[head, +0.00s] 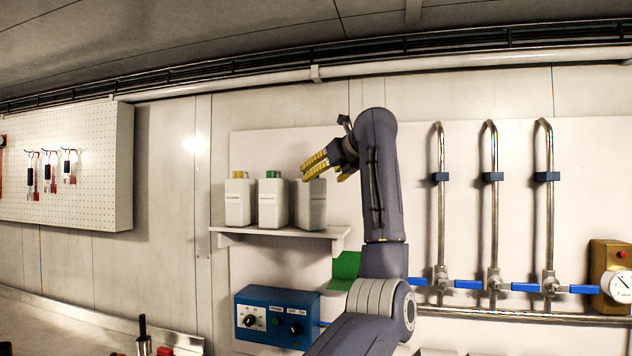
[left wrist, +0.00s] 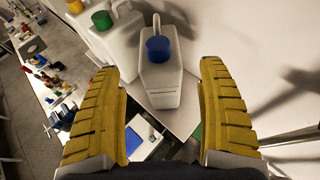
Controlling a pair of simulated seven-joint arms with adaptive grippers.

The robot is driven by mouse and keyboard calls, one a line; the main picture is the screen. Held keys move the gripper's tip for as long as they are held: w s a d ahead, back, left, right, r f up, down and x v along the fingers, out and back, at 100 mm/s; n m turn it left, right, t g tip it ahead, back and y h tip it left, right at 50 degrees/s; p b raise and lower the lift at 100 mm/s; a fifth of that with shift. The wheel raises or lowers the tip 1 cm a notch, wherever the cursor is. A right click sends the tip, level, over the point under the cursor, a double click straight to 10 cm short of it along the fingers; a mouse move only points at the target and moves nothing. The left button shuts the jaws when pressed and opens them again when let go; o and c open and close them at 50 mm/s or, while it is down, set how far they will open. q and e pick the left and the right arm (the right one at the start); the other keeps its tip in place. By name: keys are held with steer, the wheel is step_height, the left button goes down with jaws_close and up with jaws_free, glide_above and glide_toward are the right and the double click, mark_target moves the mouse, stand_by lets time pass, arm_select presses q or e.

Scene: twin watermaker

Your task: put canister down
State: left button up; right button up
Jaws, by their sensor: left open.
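A white canister (head: 311,204) stands upright at the right end of the wall shelf (head: 285,232). In the left wrist view this canister (left wrist: 161,85) has a blue cap (left wrist: 158,49) and a handle, and its base appears to rest on the shelf (left wrist: 184,115). My left gripper (head: 315,166) is at the top of this canister in the head view and hides its cap there. Its yellow fingers (left wrist: 163,66) are spread apart in the left wrist view, with the canister in the gap beyond them and clear space on both sides. My right gripper is not in view.
A yellow-capped canister (head: 239,200) and a green-capped canister (head: 271,200) stand left of it on the shelf. A blue control box (head: 276,317) sits below. Vertical pipes (head: 493,210) with blue-handled valves and a gauge (head: 619,286) are at the right.

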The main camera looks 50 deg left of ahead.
arm_select(q)
steer(key=shift+v, duration=1.9)
